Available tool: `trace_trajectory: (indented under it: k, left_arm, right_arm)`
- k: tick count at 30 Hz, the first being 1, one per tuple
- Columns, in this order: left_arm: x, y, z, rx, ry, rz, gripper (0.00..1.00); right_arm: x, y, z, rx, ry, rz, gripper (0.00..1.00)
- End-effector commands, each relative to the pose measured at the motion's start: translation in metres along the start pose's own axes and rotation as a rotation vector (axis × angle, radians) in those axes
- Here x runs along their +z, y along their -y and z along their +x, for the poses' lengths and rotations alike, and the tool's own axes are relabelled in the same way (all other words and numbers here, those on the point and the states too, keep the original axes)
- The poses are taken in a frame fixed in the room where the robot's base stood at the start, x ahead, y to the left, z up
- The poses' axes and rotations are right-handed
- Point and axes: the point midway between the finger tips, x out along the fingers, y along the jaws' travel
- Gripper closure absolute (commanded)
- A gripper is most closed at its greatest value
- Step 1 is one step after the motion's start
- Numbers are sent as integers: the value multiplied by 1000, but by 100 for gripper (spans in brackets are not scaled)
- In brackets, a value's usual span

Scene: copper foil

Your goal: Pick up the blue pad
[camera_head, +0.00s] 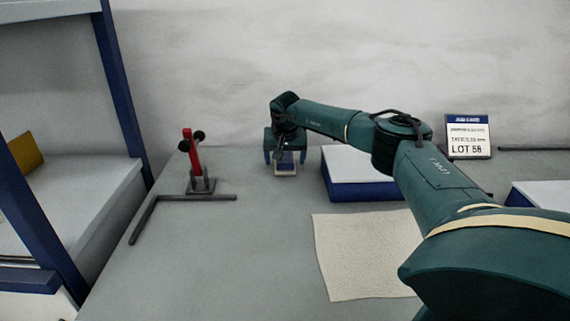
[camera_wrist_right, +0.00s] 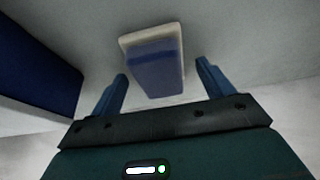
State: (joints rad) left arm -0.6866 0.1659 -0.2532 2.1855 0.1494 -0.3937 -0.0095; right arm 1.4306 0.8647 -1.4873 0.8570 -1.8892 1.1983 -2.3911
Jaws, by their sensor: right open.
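The blue pad (camera_wrist_right: 156,70) shows in the right wrist view as a small blue block with a cream border at its far edge and left side. It lies on the grey surface, beyond and between the fingertips of my right gripper (camera_wrist_right: 161,72). In the head view the right gripper (camera_head: 286,158) points down over the pad, whose pale front part (camera_head: 286,170) shows below it; the rest is hidden. The right gripper is open, with a gap between its fingers and the pad in the wrist view. My left gripper is not in view.
A blue box with a white top (camera_head: 358,186) stands just right of the gripper. A red clamp-like tool (camera_head: 195,160) and a dark L-shaped bar (camera_head: 180,198) are to the left. A cream textured sheet (camera_head: 362,260) lies in front. A lot sign (camera_head: 468,136) stands at the back.

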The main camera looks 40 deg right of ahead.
Motion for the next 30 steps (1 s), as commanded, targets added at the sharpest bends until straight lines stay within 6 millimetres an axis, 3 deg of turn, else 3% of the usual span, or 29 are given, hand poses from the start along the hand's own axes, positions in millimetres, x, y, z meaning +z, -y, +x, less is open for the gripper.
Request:
trace_trajectory:
  k: [8, 26, 30]
  left_arm:
    - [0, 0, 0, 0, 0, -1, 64]
    - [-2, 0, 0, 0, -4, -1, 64]
    - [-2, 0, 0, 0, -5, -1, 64]
  right_arm:
    - [0, 0, 3, -1, -1, 0, 20]
    - [0, 0, 3, -1, -1, 1, 69]
    - [-1, 0, 3, -1, -1, 1, 70]
